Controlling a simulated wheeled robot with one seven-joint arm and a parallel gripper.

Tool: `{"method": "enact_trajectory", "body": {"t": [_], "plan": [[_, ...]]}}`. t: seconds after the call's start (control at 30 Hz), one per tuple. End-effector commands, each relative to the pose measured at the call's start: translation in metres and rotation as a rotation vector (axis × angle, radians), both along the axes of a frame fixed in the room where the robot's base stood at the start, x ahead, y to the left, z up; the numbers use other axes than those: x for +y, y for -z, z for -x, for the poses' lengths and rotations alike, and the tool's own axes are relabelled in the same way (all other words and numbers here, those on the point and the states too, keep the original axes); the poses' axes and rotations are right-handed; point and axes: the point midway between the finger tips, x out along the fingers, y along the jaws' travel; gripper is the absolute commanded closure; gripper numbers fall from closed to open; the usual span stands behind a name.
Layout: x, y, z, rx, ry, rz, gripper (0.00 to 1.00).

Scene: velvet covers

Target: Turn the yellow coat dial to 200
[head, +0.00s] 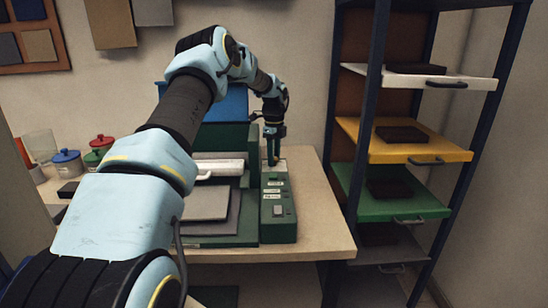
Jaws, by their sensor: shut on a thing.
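A narrow green control panel (279,232) stands at the right side of the green machine on the table. It carries several small pale labels (272,190) and a light grey button (278,211) near its front. My gripper (273,161) points down at the far end of this panel and is shut on a dial there. The fingers hide the dial, so its colour, setting and scale cannot be read. The label print is too small to read.
The machine has a white roller (218,167) and grey plates (207,204) to the panel's left. Lidded jars (66,163) stand at the far left. A dark rack with coloured trays (418,205) stands at the right. The tabletop (318,215) right of the panel is clear.

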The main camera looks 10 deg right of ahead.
Motion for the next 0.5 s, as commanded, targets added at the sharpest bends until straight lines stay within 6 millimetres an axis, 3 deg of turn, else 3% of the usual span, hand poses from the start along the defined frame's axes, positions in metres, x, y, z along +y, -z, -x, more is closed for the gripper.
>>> {"method": "enact_trajectory", "body": {"t": [0.5], "plan": [[-0.0007, -0.0010, -0.0004, -0.001, 0.036, 0.001, 1.00]]}}
